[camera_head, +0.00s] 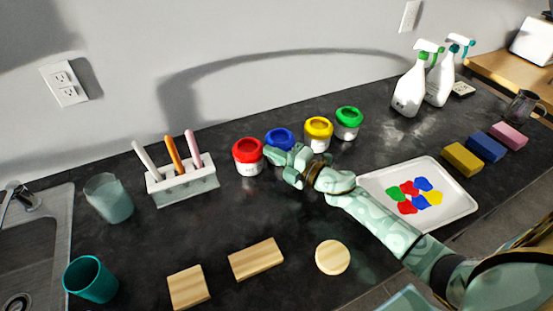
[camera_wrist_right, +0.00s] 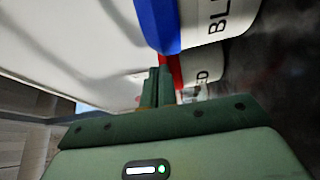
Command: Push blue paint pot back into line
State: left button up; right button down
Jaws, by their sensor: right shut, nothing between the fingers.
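The blue paint pot (camera_head: 281,136) stands between the red pot (camera_head: 248,155) and the yellow pot (camera_head: 318,134), with the green pot (camera_head: 348,123) at the row's right end. Its lid looks roughly in line with the others; its lower body is hidden by my right gripper (camera_head: 270,153). In the right wrist view the blue pot (camera_wrist_right: 213,22) shows its label close by, with the red pot (camera_wrist_right: 202,90) beyond. My right gripper (camera_wrist_right: 158,83) is shut and empty, its tips beside the blue pot; I cannot tell whether they touch. My left gripper is out of view.
A white paint tray (camera_head: 458,207) lies under and beside my right forearm. A brush holder (camera_head: 184,188) stands left of the pots. Wooden pieces (camera_head: 256,259) lie in front. Spray bottles (camera_head: 408,92) and sponges (camera_head: 462,158) are at right. Dark counter is clear before the red pot.

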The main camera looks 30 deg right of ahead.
notch_tip(320, 180, down, 3)
jog(key=shift+w+f+b, duration=0.15)
jog(key=shift+b, duration=0.4)
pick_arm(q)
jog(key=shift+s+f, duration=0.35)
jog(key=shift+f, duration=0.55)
pick_arm(e)
jog(key=shift+d+r, duration=0.3)
jog(key=shift+d, duration=0.25)
jog(key=shift+w+d, duration=0.15)
jog(key=shift+d, duration=1.1)
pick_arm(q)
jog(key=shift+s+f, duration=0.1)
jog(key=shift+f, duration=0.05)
